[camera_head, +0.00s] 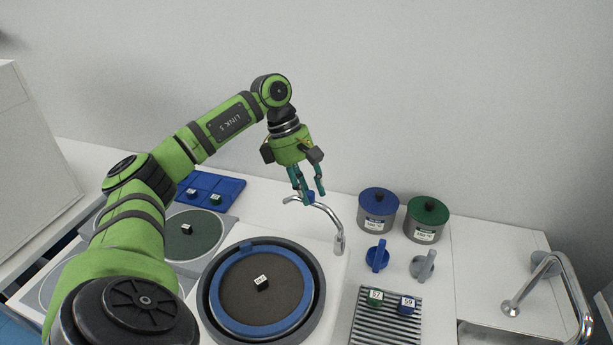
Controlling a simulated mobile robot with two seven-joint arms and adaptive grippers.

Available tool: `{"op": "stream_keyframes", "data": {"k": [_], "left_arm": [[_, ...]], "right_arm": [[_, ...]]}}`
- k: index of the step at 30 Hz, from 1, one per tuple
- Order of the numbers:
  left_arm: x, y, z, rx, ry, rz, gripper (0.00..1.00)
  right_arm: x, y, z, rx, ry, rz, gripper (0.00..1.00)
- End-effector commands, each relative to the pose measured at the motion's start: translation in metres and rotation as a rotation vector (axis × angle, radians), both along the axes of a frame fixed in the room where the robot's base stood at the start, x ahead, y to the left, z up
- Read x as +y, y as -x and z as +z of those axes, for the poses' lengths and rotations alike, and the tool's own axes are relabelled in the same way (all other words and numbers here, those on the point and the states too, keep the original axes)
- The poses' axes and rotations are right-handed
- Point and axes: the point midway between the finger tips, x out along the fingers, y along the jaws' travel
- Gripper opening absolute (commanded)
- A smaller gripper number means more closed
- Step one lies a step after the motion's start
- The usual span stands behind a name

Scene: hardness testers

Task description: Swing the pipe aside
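The pipe (328,212) is a curved chrome tube. It rises from a post at the back right of the round polishing disc (240,290), and its free end points left behind the disc. A small blue part (309,197) shows at the pipe, partly hidden by my fingers. My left gripper (308,192) points down at the pipe from behind, with its two teal fingers apart, one on each side of the blue part. I cannot tell whether they touch it. My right gripper is not in view.
A black block (262,284) lies on the disc. Blue (378,212) and green (427,220) lidded pots stand right of the pipe, with blue and grey knobs in front. A ribbed drain (385,322) holds two labelled blocks. A chrome tap (560,275) is far right.

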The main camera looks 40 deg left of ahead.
Motion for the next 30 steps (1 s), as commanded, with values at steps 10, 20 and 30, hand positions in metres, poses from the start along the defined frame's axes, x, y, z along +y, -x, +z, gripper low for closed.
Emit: {"op": "stream_keyframes", "data": {"k": [10, 20, 30], "left_arm": [[0.002, 0.000, 0.000, 0.001, -0.005, 0.005, 0.45], [0.020, 0.003, 0.049, -0.005, -0.004, 0.007, 0.45], [0.040, 0.010, 0.101, -0.001, -0.006, 0.002, 0.45]], "right_arm": [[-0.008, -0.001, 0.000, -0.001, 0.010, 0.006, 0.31], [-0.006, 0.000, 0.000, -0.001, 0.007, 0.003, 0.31], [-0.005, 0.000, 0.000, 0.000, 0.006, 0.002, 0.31]]}}
